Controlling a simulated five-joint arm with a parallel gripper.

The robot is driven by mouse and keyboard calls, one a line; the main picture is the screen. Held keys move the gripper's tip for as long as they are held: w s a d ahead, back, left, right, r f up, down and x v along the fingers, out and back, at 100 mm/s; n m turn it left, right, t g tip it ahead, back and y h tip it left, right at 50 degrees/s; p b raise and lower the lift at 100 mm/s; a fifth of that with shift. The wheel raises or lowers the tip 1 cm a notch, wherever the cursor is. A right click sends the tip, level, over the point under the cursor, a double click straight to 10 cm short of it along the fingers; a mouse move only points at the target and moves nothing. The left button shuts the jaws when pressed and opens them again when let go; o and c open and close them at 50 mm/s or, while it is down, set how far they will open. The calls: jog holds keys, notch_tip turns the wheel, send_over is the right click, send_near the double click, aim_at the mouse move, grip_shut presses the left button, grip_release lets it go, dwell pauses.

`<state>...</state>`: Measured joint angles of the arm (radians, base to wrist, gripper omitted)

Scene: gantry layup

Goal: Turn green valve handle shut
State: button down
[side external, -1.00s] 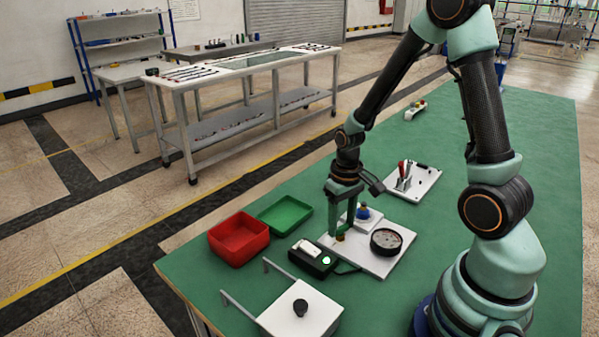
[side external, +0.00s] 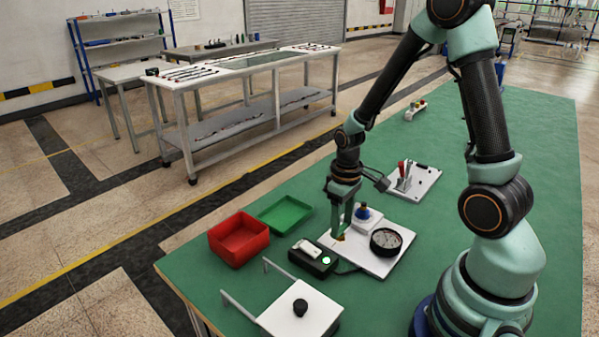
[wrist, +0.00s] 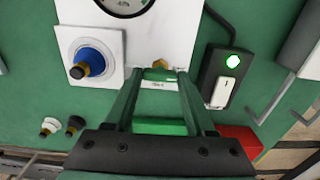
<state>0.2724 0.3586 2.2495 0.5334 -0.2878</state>
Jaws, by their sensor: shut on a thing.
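A white panel (side external: 372,262) on the green table carries the valve. The wrist view shows the small green valve handle (wrist: 158,74) beside a brass fitting (wrist: 160,63), above a small white label. My gripper (side external: 341,236) points down at the panel's left part. In the wrist view its two green fingers (wrist: 161,77) are shut on the green handle, one at each side. The fingers hide part of the handle, and its exact angle is hard to tell. In the side view the handle is too small and covered to make out.
The panel also bears a round gauge (side external: 386,241) and a blue knob (side external: 363,211). A black switch box (side external: 313,259) with a green light sits close left. Red (side external: 239,240) and green (side external: 285,213) trays lie behind. A white box (side external: 300,312) with a black knob stands in front.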

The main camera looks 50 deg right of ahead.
aim_at(341, 227)
jog(key=shift+c, duration=1.2)
grip_release()
jog(key=shift+r, duration=0.1)
notch_tip(341, 227, up, 12)
jog(key=s+a+r+t, duration=0.3)
jog(key=a+r+t, duration=0.2)
jog(key=a+r, duration=0.3)
jog(key=shift+a+r+t, duration=0.3)
jog(key=shift+a+r, duration=0.1)
jog(key=shift+r, duration=0.25)
